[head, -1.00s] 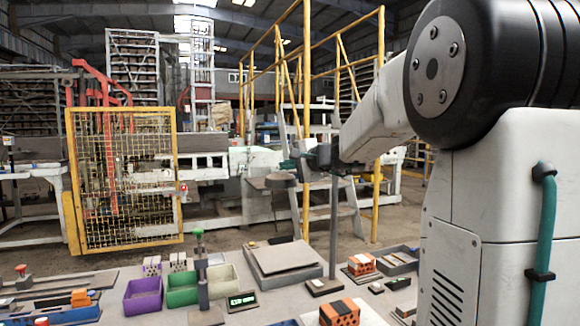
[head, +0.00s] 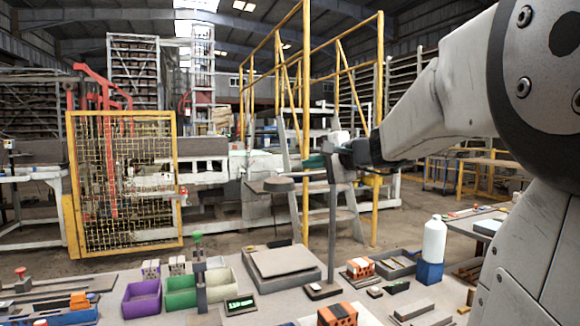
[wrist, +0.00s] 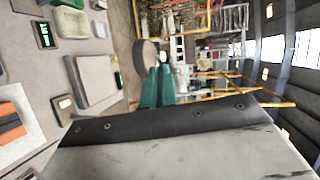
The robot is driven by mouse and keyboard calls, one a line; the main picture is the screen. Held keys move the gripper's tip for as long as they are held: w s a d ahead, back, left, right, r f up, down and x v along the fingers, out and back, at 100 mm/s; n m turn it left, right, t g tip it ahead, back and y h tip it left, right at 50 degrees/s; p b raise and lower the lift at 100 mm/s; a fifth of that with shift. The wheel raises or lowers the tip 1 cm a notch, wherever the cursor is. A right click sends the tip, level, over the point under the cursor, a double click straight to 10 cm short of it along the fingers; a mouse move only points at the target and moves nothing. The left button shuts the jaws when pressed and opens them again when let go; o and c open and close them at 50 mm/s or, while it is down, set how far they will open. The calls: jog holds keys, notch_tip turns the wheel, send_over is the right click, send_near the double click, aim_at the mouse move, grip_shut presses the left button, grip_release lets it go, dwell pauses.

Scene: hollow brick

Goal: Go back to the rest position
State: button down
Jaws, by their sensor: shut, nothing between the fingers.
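My gripper (head: 312,161) is at the end of the arm in the head view, raised high above the workbench (head: 262,300) and pointing left. Its teal fingers also show in the wrist view (wrist: 160,80), closed together with nothing between them. The arm link comes in from the right edge of the head view. The gripper is near the top of a grey upright pole (head: 332,225); I cannot tell the gap in depth between them. A round grey disc (head: 279,184) shows just left of and below the fingers.
The bench holds a grey scale-like plate (head: 283,260), purple (head: 141,298) and green (head: 181,293) bins, orange hollow bricks (head: 338,314), and a white bottle (head: 434,240) above a blue block (head: 429,272). A yellow mesh guard (head: 125,180) stands beyond the bench.

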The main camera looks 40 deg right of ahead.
jog(key=shift+s+a+r, duration=0.1)
jog(key=shift+s, duration=0.3)
jog(key=s+a+f+n+g+y, duration=0.1)
jog(key=s+a+f+n+g, duration=0.3)
jog(key=s+a+f+g, duration=0.25)
jog(key=s+a+f+n+g+y, duration=0.1)
jog(key=s+a+f+n+g, duration=0.25)
jog(key=s+a+f, duration=0.4)
jog(key=s+a+f+n+g+h, duration=0.2)
jog(key=s+a+f+n, duration=0.1)
jog(key=s, duration=0.3)
jog(key=s+a+f+n+g+h, duration=0.1)
jog(key=s+a+f+n+h, duration=0.1)
jog(key=s+f+n, duration=0.3)
jog(key=shift+s+a+f+n+g, duration=0.4)
jog(key=shift+s+a+f, duration=0.2)
jog(key=shift+s+a, duration=0.2)
jog(key=shift+d, duration=0.15)
